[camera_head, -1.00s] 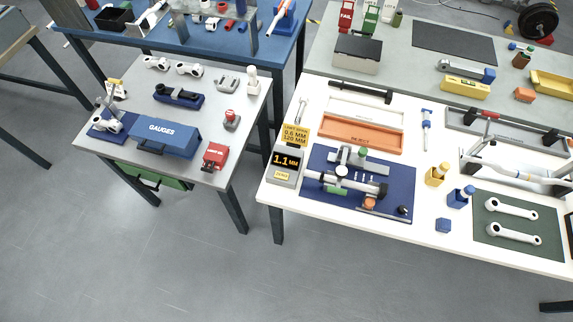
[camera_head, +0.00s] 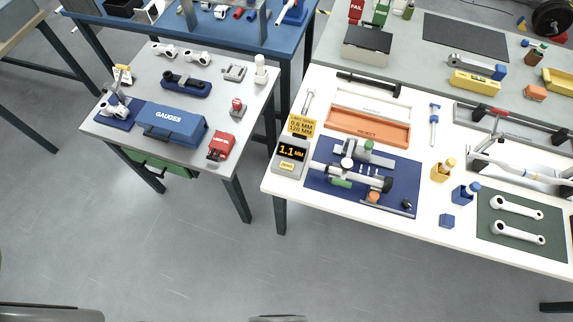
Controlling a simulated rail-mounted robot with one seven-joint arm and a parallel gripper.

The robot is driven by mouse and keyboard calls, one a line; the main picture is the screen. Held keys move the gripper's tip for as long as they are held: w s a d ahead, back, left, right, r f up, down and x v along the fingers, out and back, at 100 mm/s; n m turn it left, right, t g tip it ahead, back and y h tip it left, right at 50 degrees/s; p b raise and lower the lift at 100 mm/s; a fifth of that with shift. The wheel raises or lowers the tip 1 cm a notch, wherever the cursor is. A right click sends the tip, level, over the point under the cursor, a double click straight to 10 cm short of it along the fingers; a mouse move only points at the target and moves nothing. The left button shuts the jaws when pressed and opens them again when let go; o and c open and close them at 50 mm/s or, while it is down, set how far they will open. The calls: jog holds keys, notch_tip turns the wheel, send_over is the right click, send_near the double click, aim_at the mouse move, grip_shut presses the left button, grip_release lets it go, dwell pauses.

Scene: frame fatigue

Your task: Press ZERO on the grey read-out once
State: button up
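The grey read-out (camera_head: 291,155) stands at the left end of the white table, left of the blue mat. Its dark screen shows "1.1 MM" in yellow. Below the screen, on its front, is a small pale yellow ZERO button (camera_head: 287,167). A yellow sign (camera_head: 302,125) with limit figures stands just behind the read-out. Nothing covers the button or touches it in this view. My gripper is not in view. Whether the grey shapes at the bottom edge belong to my arm I cannot tell.
A measuring fixture (camera_head: 350,175) lies on the blue mat (camera_head: 400,200) right of the read-out. An orange REJECT tray (camera_head: 368,127) lies behind it. A grey table (camera_head: 205,85) with a blue GAUGES case (camera_head: 172,127) stands left. The floor in front is clear.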

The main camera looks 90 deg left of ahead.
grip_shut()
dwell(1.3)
